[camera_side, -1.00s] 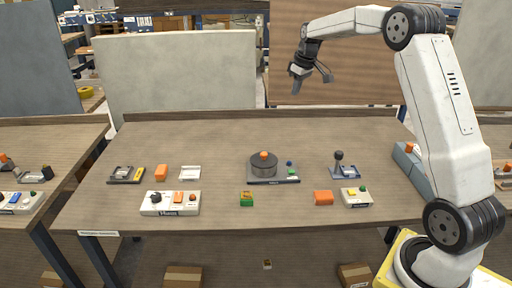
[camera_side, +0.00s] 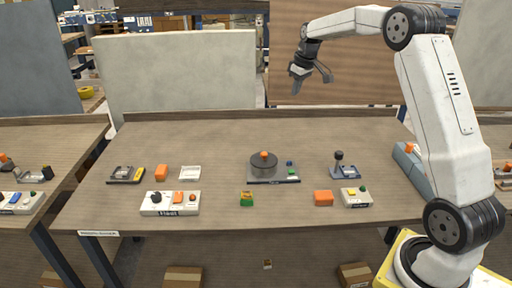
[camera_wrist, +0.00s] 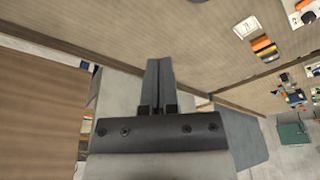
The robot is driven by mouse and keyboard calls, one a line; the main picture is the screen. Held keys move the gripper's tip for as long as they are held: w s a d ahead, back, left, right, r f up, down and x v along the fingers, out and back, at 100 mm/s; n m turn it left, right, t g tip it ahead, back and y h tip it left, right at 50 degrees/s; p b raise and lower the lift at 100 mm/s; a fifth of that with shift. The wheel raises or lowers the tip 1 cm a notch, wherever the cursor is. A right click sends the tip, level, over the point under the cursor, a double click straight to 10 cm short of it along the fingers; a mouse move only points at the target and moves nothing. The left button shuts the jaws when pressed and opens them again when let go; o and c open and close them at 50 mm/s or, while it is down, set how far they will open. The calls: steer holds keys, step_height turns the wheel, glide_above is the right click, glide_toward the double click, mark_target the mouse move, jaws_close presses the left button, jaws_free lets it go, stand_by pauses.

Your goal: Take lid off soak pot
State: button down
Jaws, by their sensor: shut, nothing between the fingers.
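The soak pot (camera_side: 264,172) is a dark round pot on a grey base plate near the middle of the table. Its dark lid (camera_side: 258,160) with an orange knob (camera_side: 264,154) sits on top of it. My gripper (camera_side: 296,92) is high above the back of the table, well apart from the pot and a little to its right. In the wrist view my gripper (camera_wrist: 159,62) has its two fingers together with nothing between them. The pot cannot be made out in the wrist view.
A blue button and a green button (camera_side: 292,171) are on the pot's base plate. A dark-knobbed fixture (camera_side: 344,170) stands to the right. The table's back half is clear.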

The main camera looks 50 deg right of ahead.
stand_by(0.4)
steer(key=shift+c, duration=1.5)
jaws_free()
steer(key=n+t+y, duration=0.1)
steer(key=n+y, duration=0.1)
steer(key=n, duration=0.4)
glide_toward(264, 153)
steer(key=f, duration=0.2)
steer(key=shift+w+a+r, duration=0.1)
steer(key=shift+r, duration=0.05)
steer(key=shift+x, duration=1.3)
